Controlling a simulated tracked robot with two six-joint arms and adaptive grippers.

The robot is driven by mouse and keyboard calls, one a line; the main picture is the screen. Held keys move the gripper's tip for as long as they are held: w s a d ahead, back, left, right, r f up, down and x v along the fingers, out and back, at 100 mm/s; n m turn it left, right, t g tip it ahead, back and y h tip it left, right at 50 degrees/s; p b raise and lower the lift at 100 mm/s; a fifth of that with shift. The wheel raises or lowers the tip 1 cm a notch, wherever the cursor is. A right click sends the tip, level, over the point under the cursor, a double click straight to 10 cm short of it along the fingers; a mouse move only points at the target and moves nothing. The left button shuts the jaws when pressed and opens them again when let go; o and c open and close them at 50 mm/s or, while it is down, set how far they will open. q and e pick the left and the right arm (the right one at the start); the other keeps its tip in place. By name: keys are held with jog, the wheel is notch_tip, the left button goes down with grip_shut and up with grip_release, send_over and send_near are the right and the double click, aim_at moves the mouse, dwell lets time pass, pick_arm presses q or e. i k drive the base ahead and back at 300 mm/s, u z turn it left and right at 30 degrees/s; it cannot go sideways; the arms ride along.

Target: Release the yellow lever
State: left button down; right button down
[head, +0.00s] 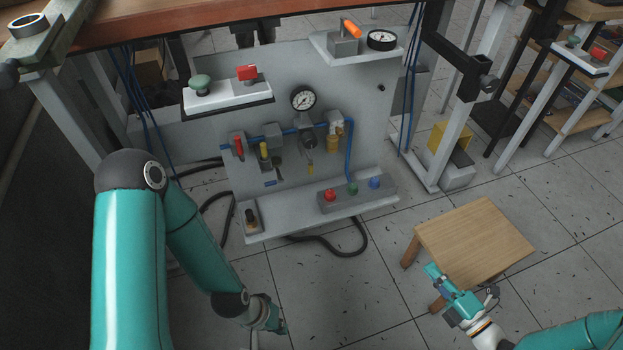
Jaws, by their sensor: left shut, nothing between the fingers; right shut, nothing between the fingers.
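The yellow lever (264,151) is a small yellow handle on a valve on the grey panel (362,100), left of the panel's middle. It stands roughly upright beside a red lever (239,147). My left gripper (277,319) is shut and empty, low over the floor in front of the panel and well below the lever. My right gripper (436,274) is shut and empty at the front left edge of the wooden stool. Neither gripper touches the lever.
A button box (352,190) stands on the lower ledge. The wooden stool (478,238) is at the right. Black hoses lie on the floor.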

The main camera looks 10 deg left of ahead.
aim_at(310, 165)
jog(key=k, duration=1)
jog(key=u, duration=0.95)
jog(key=i, duration=1.55)
jog(key=z, duration=0.65)
